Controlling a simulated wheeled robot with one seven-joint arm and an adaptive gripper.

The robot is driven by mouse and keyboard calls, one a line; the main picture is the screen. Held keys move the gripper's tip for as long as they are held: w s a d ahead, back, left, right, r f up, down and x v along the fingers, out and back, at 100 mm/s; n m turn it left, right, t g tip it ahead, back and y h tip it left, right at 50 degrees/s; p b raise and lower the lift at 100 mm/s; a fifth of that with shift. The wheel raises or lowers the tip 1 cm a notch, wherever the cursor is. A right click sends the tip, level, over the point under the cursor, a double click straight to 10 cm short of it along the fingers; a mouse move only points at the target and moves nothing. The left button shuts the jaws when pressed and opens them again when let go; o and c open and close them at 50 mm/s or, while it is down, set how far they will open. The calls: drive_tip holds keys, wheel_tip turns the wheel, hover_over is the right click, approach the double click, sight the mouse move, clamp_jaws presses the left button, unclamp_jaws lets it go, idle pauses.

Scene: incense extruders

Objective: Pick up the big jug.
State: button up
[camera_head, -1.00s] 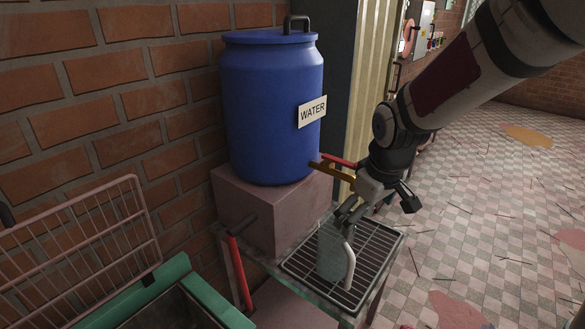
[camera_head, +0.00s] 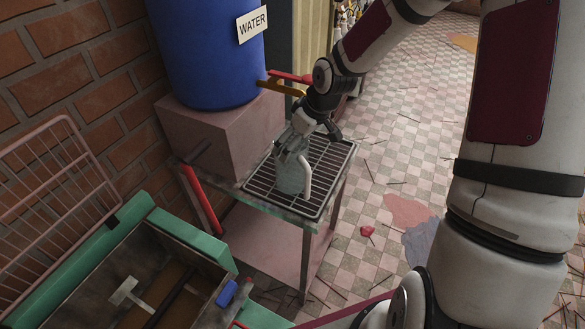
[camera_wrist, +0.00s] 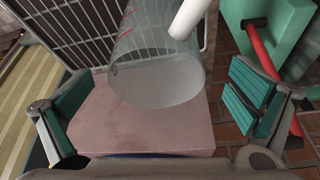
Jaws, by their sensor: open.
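The big jug (camera_head: 291,178) is clear, with a white handle on its right side. It stands upright on the dark metal grate (camera_head: 261,186) of a small table, below the tap of the blue water barrel. My gripper (camera_head: 291,148) is open at the top of the jug, and partly hides it in the head view. In the wrist view the jug (camera_wrist: 150,50) lies ahead of my gripper (camera_wrist: 158,112), with its round end facing me and the white handle (camera_wrist: 190,20) at upper right. The spread fingers are on either side, with nothing held.
The blue barrel (camera_head: 208,50) stands on a pink block (camera_head: 215,135) behind the jug. A yellow and red tap (camera_head: 280,87) is close to my wrist. A green-edged bin (camera_head: 130,225) with tools is at lower left. Tiled floor (camera_head: 400,160) lies open at right.

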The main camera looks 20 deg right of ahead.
sight(296, 170)
drive_tip(key=x, duration=0.6)
drive_tip(key=shift+d, duration=0.15)
drive_tip(key=shift+w+f, duration=0.1)
drive_tip(key=shift+f, duration=0.05)
drive_tip(key=c, duration=1.6)
drive_tip(key=shift+c, duration=0.2)
